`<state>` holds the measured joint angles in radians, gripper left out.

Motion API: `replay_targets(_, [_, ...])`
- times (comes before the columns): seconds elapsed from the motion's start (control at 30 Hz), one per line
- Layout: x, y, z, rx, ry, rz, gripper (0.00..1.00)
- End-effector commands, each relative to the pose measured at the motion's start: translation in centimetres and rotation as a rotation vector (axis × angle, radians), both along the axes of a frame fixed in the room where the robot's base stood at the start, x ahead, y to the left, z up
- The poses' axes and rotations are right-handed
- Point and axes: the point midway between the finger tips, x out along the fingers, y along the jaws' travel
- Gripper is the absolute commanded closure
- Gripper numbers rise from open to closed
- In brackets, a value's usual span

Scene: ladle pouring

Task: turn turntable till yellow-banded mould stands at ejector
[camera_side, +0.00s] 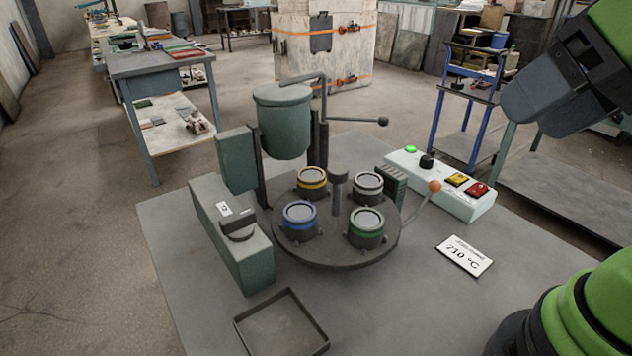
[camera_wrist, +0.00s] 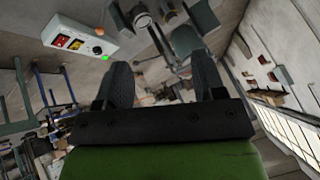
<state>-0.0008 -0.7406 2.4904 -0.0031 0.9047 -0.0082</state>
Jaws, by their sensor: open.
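The round dark turntable (camera_side: 335,252) carries several moulds around a central post (camera_side: 339,190). The yellow-banded mould (camera_side: 311,183) is at the back left, near the hanging pot. The blue-banded mould (camera_side: 300,219) is at the front left, the green-banded one (camera_side: 367,228) at the front right and the pale-banded one (camera_side: 368,187) at the back right. An orange-knobbed lever (camera_side: 435,186) rises at the turntable's right. I cannot tell for sure which part is the ejector. My gripper (camera_side: 535,100) is high at the upper right, away from the turntable; its fingers (camera_wrist: 163,82) are apart and empty.
A grey-green pot (camera_side: 282,125) hangs behind the turntable, with a black-knobbed bar (camera_side: 383,121). A long grey-green box (camera_side: 240,255) stands left; an empty tray (camera_side: 281,322) lies in front. A button box (camera_side: 455,200) and 710 °C card (camera_side: 464,256) are right.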

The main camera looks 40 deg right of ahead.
Motion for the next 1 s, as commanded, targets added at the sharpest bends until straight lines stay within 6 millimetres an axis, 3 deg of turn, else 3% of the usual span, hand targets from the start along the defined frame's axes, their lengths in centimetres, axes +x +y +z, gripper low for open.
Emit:
replay_targets(0.17, [2.6, 0.1, 1.3, -0.076, 0.055, 0.111, 0.37])
replay_targets(0.33, [7.8, 0.5, 2.4, -0.208, 0.152, 0.327, 0.37])
replay_targets(0.47, [12.1, 0.9, 1.9, -0.299, 0.227, 0.501, 0.37])
replay_targets(0.7, [19.5, 2.1, -2.0, -0.431, 0.358, 0.820, 0.37])
replay_targets(0.83, [22.1, 2.7, -4.8, -0.475, 0.412, 0.963, 0.37])
replay_targets(1.0, [23.7, 3.2, -7.2, -0.502, 0.449, 1.066, 0.37])
